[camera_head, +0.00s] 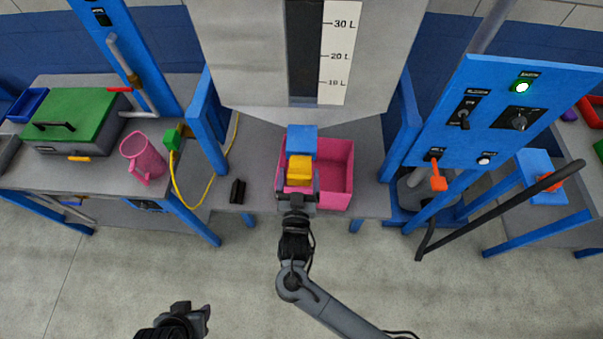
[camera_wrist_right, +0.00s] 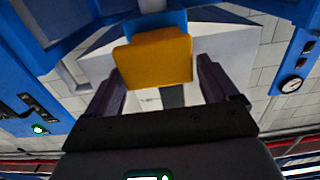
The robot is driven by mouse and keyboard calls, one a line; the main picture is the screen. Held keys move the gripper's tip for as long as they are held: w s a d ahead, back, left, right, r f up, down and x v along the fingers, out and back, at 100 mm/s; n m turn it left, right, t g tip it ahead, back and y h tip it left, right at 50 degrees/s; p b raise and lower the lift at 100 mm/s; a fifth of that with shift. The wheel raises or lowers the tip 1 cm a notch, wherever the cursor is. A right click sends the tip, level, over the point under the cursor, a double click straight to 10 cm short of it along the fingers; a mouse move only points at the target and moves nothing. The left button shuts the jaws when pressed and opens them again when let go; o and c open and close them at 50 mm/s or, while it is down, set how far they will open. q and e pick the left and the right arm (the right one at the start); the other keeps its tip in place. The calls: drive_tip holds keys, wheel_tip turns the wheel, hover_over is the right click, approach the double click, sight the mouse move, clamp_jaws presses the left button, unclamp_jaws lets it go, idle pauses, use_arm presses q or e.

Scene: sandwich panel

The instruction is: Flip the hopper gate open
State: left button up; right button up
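The hopper gate shows as a blue block (camera_head: 302,139) with a yellow handle (camera_head: 299,168) under the grey hopper. In the right wrist view the yellow handle (camera_wrist_right: 153,57) fills the space ahead of the fingers, with blue behind it. My right gripper (camera_head: 298,190) is open at the near side of the handle. Its fingers (camera_wrist_right: 165,88) stand on either side, with a gap visible on the right; contact on the left is unclear. My left gripper (camera_head: 193,314) is low in the head view, away from the gate; its opening is unclear.
A pink bin (camera_head: 335,177) stands below the hopper. Blue posts flank it. A control panel (camera_head: 508,110) with an orange lever (camera_head: 438,180) is at right. A pink jug (camera_head: 143,158), green-lidded box (camera_head: 75,115) and yellow cable (camera_head: 188,204) are at left.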

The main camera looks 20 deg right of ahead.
drive_tip(key=shift+o, duration=0.6)
drive_tip(key=shift+s, duration=0.15)
drive_tip(key=shift+s+a+f, duration=0.15)
drive_tip(key=shift+s, duration=0.25)
drive_tip(key=v, duration=0.9)
drive_tip(key=shift+s+b, duration=0.4)
drive_tip(key=shift+a, duration=0.15)
